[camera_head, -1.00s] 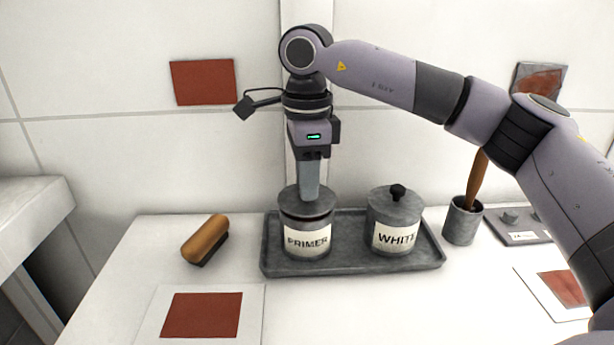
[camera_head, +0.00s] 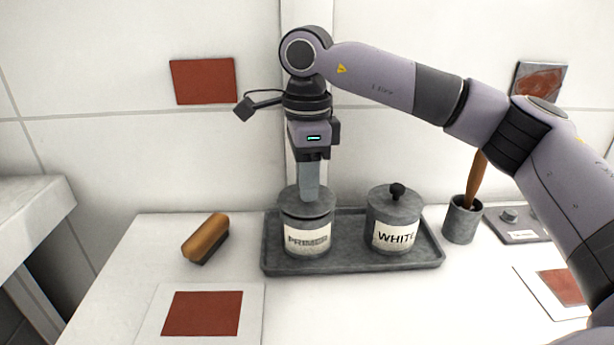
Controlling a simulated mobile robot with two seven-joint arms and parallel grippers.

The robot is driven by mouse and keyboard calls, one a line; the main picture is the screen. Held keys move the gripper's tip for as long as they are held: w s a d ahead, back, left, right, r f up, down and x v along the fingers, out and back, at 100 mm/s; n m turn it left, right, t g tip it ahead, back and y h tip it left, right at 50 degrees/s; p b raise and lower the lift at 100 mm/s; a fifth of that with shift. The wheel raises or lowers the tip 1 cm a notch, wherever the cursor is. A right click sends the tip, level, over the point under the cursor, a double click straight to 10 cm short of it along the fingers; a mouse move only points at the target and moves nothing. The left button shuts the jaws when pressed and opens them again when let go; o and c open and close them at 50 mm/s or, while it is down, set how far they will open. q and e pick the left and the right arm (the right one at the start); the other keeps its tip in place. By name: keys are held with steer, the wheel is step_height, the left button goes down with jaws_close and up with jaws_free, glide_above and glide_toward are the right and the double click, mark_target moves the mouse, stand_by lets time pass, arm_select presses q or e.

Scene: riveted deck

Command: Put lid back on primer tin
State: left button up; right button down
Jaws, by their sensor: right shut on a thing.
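The primer tin (camera_head: 307,238) is a grey metal tin with a "PRIMER" label, standing upright on the left part of a dark grey tray (camera_head: 350,262). Its grey lid (camera_head: 292,204) lies over the tin's mouth and looks about level. I cannot tell whether it is fully seated. My right gripper (camera_head: 309,194) points straight down over the tin, shut on the lid's knob, which its fingers hide. My left gripper is out of view.
A lidded tin labelled "WHITE" (camera_head: 394,221) stands close on the right in the same tray. A wooden-handled brush (camera_head: 206,238) lies left of the tray. A grey cup (camera_head: 462,220) with a brush stands to the right. Red sample cards lie in front.

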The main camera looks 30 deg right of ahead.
steer(key=shift+c, duration=1.8)
jaws_free()
steer(key=shift+r+p, duration=2.95)
steer(key=shift+r, duration=0.55)
jaws_close()
steer(key=shift+f, duration=0.2)
